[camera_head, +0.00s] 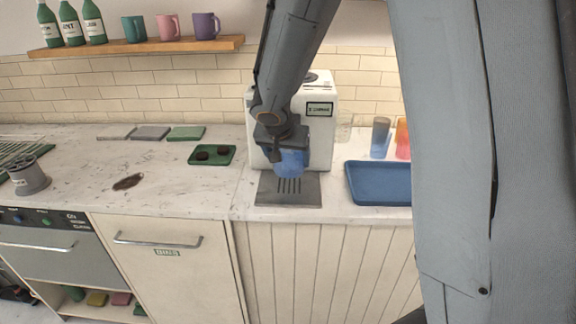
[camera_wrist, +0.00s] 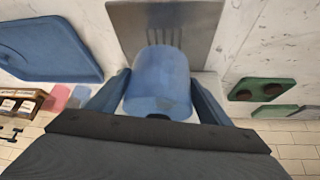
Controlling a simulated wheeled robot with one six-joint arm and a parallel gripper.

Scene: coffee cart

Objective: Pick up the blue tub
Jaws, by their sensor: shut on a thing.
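The blue tub (camera_head: 291,163) is a translucent blue vessel in front of the white coffee machine. It is held by my gripper (camera_head: 284,152), above the grey drip tray (camera_head: 275,198). In the wrist view the blue tub (camera_wrist: 158,82) fills the space between the two fingers of my gripper (camera_wrist: 158,98), which are shut on its sides. The grey slotted tray (camera_wrist: 190,20) shows beyond it. Whether the tub's bottom touches the tray is hard to tell.
The white coffee machine (camera_head: 323,93) stands just behind. A green tray (camera_head: 228,155) with dark pucks is on the left.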

